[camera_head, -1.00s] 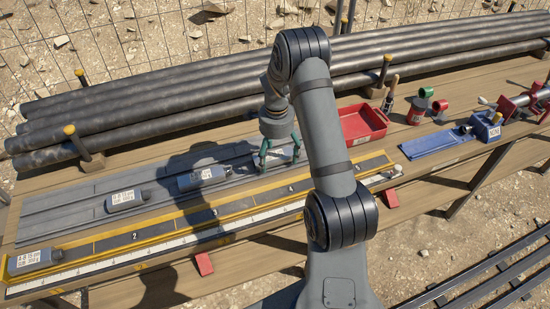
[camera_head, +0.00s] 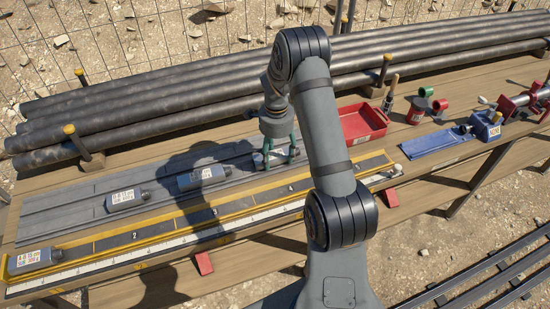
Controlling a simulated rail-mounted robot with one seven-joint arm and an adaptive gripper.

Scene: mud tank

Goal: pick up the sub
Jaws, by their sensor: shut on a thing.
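My gripper (camera_head: 279,158) has green fingers and reaches down to the right part of the grey grooved rack. It is shut on a grey sub (camera_head: 277,155), which lies between the fingers and is partly hidden by them and my arm. The sub appears to be still at the rack's surface; I cannot tell whether it touches. Two similar grey subs with white labels, a middle one (camera_head: 202,178) and a left one (camera_head: 126,199), lie in the grey rack (camera_head: 80,207). Another labelled sub (camera_head: 38,258) lies at the left end of the yellow measuring trough (camera_head: 110,244).
Long dark pipes (camera_head: 180,95) lie behind the rack, held by yellow-capped posts. A red tray (camera_head: 362,123) is close to the right of my gripper.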

